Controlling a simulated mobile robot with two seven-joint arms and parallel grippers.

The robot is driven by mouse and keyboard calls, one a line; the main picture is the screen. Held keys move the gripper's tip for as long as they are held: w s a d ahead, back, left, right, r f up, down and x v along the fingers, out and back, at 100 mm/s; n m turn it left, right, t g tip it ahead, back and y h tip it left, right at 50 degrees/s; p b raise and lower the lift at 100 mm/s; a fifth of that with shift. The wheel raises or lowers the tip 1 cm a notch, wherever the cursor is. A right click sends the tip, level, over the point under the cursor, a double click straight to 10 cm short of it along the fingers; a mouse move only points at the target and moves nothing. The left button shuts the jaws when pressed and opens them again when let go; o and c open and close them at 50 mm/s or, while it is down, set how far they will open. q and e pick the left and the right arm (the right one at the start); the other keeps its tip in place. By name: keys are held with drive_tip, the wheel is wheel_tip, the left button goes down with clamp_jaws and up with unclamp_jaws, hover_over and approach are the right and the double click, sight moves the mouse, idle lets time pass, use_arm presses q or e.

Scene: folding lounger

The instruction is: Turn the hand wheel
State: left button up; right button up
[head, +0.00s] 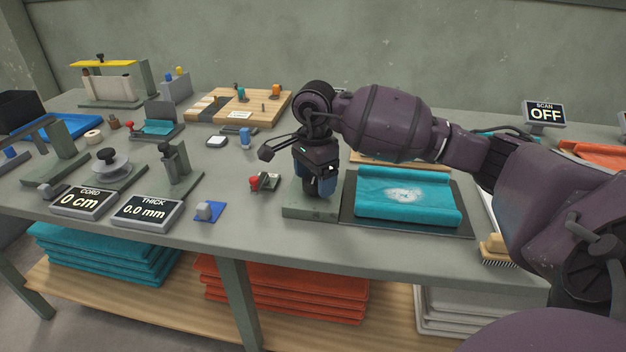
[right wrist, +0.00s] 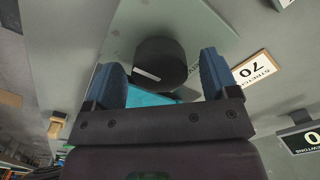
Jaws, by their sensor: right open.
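The hand wheel (right wrist: 160,62) is a dark, round knob with a white mark on its side, seen in the right wrist view above a grey-green plate (right wrist: 118,48). My right gripper (right wrist: 168,80) is open, with its blue fingers on either side of the wheel. I cannot tell whether they touch it. In the head view my right gripper (head: 318,188) points down over the green base (head: 310,211) and mostly hides the wheel. A teal cloth (head: 405,194) lies on a dark board just right of the base. My left gripper is not in view.
A small red-knobbed part (head: 258,182) and a blue pad (head: 210,212) lie left of the base. A brush (head: 497,247) sits at the front right edge. Bare table lies in front of the base.

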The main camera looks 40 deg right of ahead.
drive_tip(key=shift+f, duration=0.3)
drive_tip(key=c, duration=0.9)
drive_tip(key=shift+m, duration=0.4)
